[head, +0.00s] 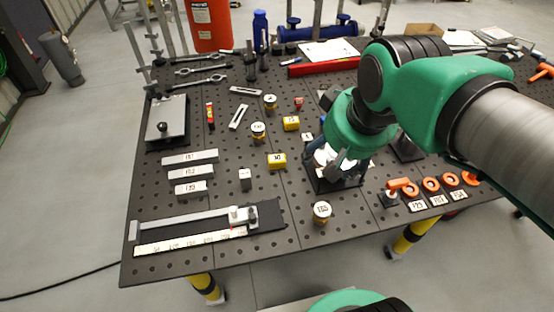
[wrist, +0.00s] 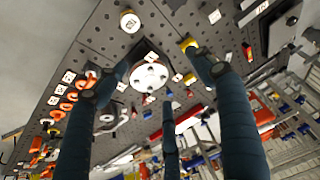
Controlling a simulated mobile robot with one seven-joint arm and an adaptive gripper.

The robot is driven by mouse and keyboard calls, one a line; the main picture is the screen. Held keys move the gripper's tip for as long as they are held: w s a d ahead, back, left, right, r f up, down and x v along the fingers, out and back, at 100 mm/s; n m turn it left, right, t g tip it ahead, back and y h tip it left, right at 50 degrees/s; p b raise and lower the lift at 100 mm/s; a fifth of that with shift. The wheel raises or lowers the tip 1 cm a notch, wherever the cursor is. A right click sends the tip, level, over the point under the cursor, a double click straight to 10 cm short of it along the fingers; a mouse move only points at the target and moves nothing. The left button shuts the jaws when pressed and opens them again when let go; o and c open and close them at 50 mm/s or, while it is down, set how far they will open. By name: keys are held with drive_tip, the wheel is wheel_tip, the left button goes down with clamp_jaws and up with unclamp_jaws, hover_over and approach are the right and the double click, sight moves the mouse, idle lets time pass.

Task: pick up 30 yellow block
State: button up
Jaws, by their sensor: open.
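The yellow block labelled 30 (head: 277,161) sits on the dark perforated table, left of my gripper in the head view. A second yellow block (head: 291,123) lies farther back; its label is too small to read surely. My gripper (head: 338,163) is open above a dark stand with a white round part, right of the 30 block and apart from it. In the wrist view my gripper (wrist: 156,64) has its fingers spread with nothing between them in contact. A yellow block (wrist: 188,44) shows partly beside the right finger's tip, which hides some of it; its label cannot be read there.
The white round part (wrist: 150,77) lies below my fingers. A labelled cylinder (head: 321,211) stands near the front edge, and another round piece (head: 258,131) left of the blocks. Orange rings (head: 431,184) are at right. Some bare table surrounds the 30 block.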

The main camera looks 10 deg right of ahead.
drive_tip(key=w+a+g+p, duration=0.2)
drive_tip(key=w+g+p, duration=0.4)
drive_tip(key=w, duration=1.3)
drive_tip(key=w+a+f+m+g+p, duration=0.1)
drive_tip(key=w+a+f+g+p, duration=0.2)
drive_tip(key=w+f+p, duration=0.5)
drive_tip(key=w+f, duration=0.4)
drive_tip(key=f, duration=0.3)
drive_tip(key=shift+a, duration=0.1)
approach(277, 161)
drive_tip(key=shift+w+f, duration=0.1)
drive_tip(key=shift+f, duration=1.45)
